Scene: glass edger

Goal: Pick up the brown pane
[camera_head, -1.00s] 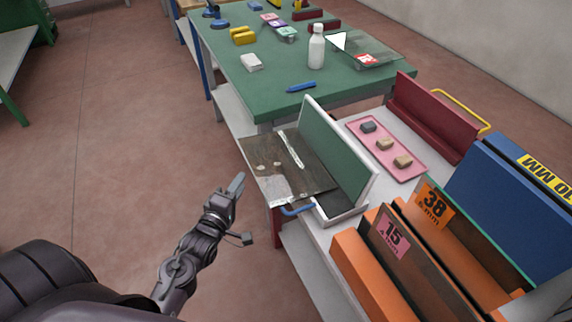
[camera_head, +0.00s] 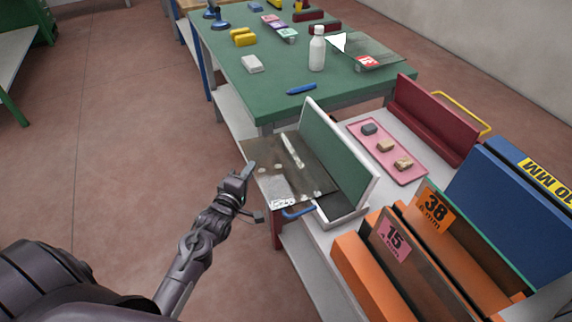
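The brown pane (camera_head: 313,172) is a thin, dark, see-through sheet lying tilted in a white-framed holder with a green back (camera_head: 338,150). Its left part sticks out past the holder, over the floor side. It bears a pale strip, a greyish patch and a small white label near its lower edge. My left gripper (camera_head: 254,193) is open at the pane's left edge, its two fingers spread apart. The upper finger overlaps the pane's edge in the picture; I cannot tell whether it touches. My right gripper is not in view.
A blue handle (camera_head: 298,211) is at the holder's front. An orange rack (camera_head: 356,270) with labelled dark panes stands at the lower right, beside a blue rack (camera_head: 510,200). A pink tray (camera_head: 398,168) holds small blocks. A green table (camera_head: 285,105) with a white bottle (camera_head: 317,50) is behind.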

